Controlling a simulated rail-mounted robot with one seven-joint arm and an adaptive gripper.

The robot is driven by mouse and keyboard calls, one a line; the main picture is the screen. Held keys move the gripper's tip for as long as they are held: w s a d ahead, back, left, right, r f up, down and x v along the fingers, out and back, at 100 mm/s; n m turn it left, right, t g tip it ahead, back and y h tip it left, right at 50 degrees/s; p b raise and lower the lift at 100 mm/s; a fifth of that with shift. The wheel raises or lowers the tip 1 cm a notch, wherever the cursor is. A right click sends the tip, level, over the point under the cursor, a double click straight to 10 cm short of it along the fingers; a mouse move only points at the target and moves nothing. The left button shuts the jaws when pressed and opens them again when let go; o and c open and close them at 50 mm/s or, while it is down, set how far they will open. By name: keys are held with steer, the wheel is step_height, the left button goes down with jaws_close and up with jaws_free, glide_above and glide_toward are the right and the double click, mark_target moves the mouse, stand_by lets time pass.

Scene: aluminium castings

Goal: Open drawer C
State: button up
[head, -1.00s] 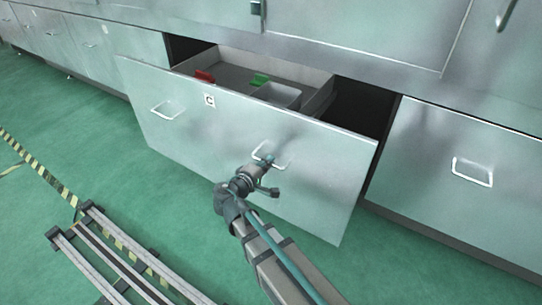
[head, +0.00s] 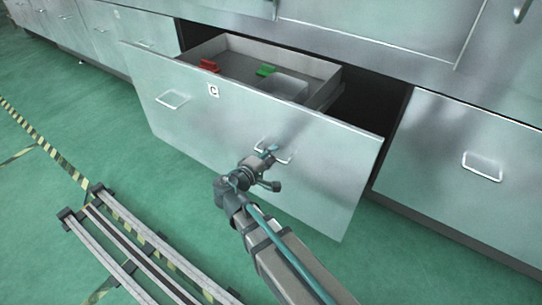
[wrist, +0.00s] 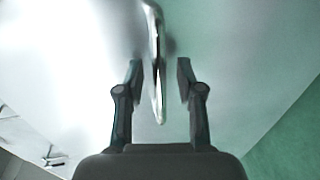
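Drawer C (head: 230,125), a wide metal front with a "C" label (head: 213,90), stands pulled out well clear of the cabinet in the head view. Its box, with a red item (head: 209,66) and a green item (head: 266,70) inside, is partly visible. My gripper (head: 270,151) is at the right-hand handle of the drawer front. In the wrist view my gripper (wrist: 159,80) has its fingers apart, on either side of the handle (wrist: 159,85). Gaps show between the handle and both fingers.
The drawer's left handle (head: 172,100) is free. A closed drawer with its own handle (head: 482,166) is to the right. A rail frame (head: 120,240) lies on the green floor at lower left. Open floor lies left of the drawer.

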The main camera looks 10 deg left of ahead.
steer(key=v, duration=1.2)
stand_by(0.4)
steer(key=s+d+f+m+g+h, duration=0.1)
steer(key=s+d+f+g, duration=0.35)
steer(key=f, duration=0.25)
steer(key=s+d+f+m+g, duration=0.2)
steer(key=s+d+f+g, duration=0.15)
steer(key=d+f, duration=0.25)
steer(key=s+d+f+m+g+h, duration=0.1)
steer(key=s+d+f+g, duration=0.2)
steer(key=d+f+g, duration=0.3)
steer(key=s+d+f+m+g+y, duration=0.4)
steer(key=s+d+f+g, duration=0.25)
steer(key=s, duration=0.35)
steer(key=s+d+f+m+g+y, duration=0.4)
steer(key=s+d+f+g, duration=0.15)
steer(key=s+d, duration=0.35)
step_height(320, 180, up, 17)
steer(key=t+p, duration=0.5)
steer(key=p, duration=2.6)
steer(key=shift+s+a+m+y, duration=0.2)
steer(key=shift+a+m+y, duration=0.05)
steer(key=shift+m+y, duration=0.15)
